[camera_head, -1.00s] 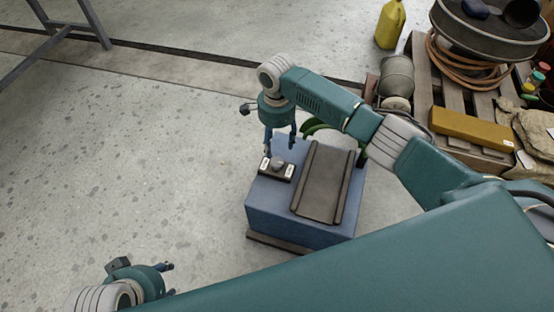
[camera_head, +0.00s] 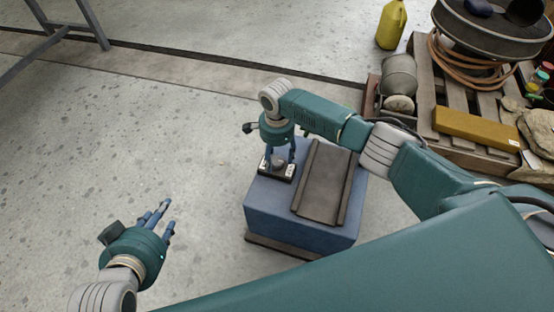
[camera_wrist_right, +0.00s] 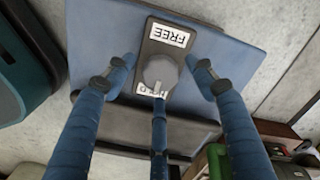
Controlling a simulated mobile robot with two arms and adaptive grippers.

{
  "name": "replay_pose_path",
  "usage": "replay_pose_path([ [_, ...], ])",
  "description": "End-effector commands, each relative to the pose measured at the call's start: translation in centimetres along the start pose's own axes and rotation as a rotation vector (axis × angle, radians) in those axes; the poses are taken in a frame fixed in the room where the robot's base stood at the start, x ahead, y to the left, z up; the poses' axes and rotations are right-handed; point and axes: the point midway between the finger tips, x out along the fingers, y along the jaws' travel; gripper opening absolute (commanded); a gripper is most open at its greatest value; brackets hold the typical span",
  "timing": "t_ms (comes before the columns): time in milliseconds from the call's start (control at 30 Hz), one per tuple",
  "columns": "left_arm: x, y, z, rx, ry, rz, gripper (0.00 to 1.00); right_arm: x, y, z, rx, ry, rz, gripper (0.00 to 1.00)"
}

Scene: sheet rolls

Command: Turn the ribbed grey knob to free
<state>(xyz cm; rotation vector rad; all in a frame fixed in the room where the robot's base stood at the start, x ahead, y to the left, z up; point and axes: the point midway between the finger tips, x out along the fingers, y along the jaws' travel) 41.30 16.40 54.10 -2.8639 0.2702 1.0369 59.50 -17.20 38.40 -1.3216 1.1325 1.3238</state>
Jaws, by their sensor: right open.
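The grey knob (camera_wrist_right: 160,72) sits on a dark switch plate (camera_wrist_right: 152,57) on the blue box. The plate has a white FREE label (camera_wrist_right: 168,37) at one end and a partly hidden label (camera_wrist_right: 148,93) at the other. The knob's light pointer is turned toward the partly hidden label. My right gripper (camera_head: 280,160) is over the plate, its fingers pointing down. In the right wrist view its three fingers are spread around the knob with gaps, so it is open. My left gripper (camera_head: 164,217) is empty above the floor, its fingers apart.
The blue box (camera_head: 290,218) carries a dark, railed slab (camera_head: 323,183) right of the switch plate. A wooden pallet (camera_head: 455,130) with a yellow box (camera_head: 476,129) and coiled hose stands at right. A yellow jug (camera_head: 391,25) stands behind.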

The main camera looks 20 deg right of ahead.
Motion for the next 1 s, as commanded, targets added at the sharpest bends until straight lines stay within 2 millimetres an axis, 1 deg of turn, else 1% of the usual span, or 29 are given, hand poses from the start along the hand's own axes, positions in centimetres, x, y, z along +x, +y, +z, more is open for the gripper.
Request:
replay_pose_path([
  [100, 0.2, 0.2, -1.3, 0.001, 0.054, 0.004, 0.40, 0.6, 0.0, 0.0, 0.000, 0.000, -0.001, 0.55],
  [200, 0.3, 0.3, -2.0, 0.001, 0.080, 0.005, 0.40, 0.8, 0.0, 0.0, -0.001, 0.000, -0.001, 0.55],
  [300, 0.3, 0.3, -2.3, 0.001, 0.093, 0.006, 0.40, 0.8, 0.0, 0.0, -0.001, 0.000, -0.001, 0.55],
  [533, 0.2, 0.3, -2.4, 0.001, 0.094, 0.006, 0.40, 0.8, 0.0, 0.0, -0.001, 0.000, -0.001, 0.55],
  [567, 0.2, 0.3, -2.3, 0.001, 0.094, 0.006, 0.40, 0.8, 0.0, 0.0, -0.001, 0.000, -0.001, 0.49],
  [600, 0.2, 0.3, -2.3, 0.001, 0.094, 0.006, 0.40, 0.8, 0.0, 0.0, -0.001, 0.000, -0.001, 0.41],
  [667, 0.2, 0.3, -2.3, 0.001, 0.093, 0.006, 0.40, 0.8, 0.0, 0.0, -0.001, 0.000, -0.001, 0.29],
  [700, 0.3, 0.3, -2.3, 0.001, 0.093, 0.006, 0.40, 0.8, 0.0, 0.0, -0.001, 0.000, -0.001, 0.22],
  [767, 0.3, 0.3, -2.3, 0.001, 0.093, 0.005, 0.40, 0.8, 0.0, 0.0, -0.001, 0.000, -0.001, 0.10],
  [1000, 0.2, 0.2, -2.1, 0.001, 0.078, 0.005, 0.40, 0.8, 0.0, 0.0, -0.005, 0.000, -0.001, 0.10],
])
